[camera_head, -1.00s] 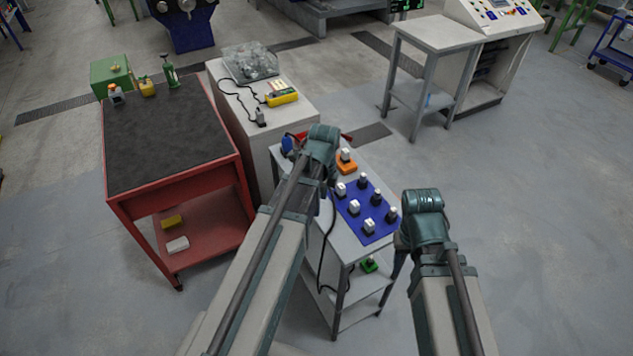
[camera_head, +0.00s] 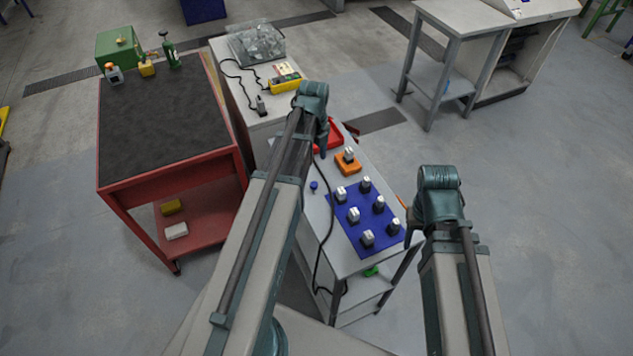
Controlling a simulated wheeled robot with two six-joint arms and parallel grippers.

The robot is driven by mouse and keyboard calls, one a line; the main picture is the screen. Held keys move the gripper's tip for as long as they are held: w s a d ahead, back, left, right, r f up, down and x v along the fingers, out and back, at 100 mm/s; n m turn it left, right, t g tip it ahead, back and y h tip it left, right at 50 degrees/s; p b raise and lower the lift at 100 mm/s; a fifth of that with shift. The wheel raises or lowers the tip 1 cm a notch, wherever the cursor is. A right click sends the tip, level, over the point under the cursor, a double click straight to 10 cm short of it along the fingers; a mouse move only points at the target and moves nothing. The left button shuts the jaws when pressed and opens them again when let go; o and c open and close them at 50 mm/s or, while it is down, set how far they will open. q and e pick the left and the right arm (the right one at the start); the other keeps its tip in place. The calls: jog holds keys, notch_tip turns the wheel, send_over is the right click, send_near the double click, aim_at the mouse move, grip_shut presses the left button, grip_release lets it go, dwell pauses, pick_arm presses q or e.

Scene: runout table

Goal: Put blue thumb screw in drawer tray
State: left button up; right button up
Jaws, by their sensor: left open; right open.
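The blue thumb screw (camera_head: 314,186) is a small blue piece on the left part of the light grey table, apart from the blue mat. A red tray (camera_head: 333,131), perhaps the drawer tray, lies at the table's far end and is partly hidden by my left arm. My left gripper (camera_head: 323,151) is open, over the far part of the table beside the red tray and beyond the thumb screw. My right gripper (camera_head: 405,225) is open at the table's right edge; its fingers are hard to make out.
A blue mat (camera_head: 349,237) carries several dark pieces with pale tops. An orange block (camera_head: 343,168) with a similar piece stands beyond it. A black cable (camera_head: 332,222) runs along the table's left side. A red workbench (camera_head: 165,159) and a white cabinet (camera_head: 230,76) stand to the left.

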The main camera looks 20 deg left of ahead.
aim_at(314, 184)
pick_arm(q)
notch_tip(314, 184, down, 8)
jog(key=b, duration=0.8)
jog(key=shift+f, duration=0.3)
jog(key=shift+b, duration=0.3)
notch_tip(314, 184, down, 5)
jog(key=b, duration=0.5)
jog(key=shift+s+f, duration=0.15)
jog(key=shift+f, duration=0.05)
jog(key=shift+r, duration=0.15)
grip_shut()
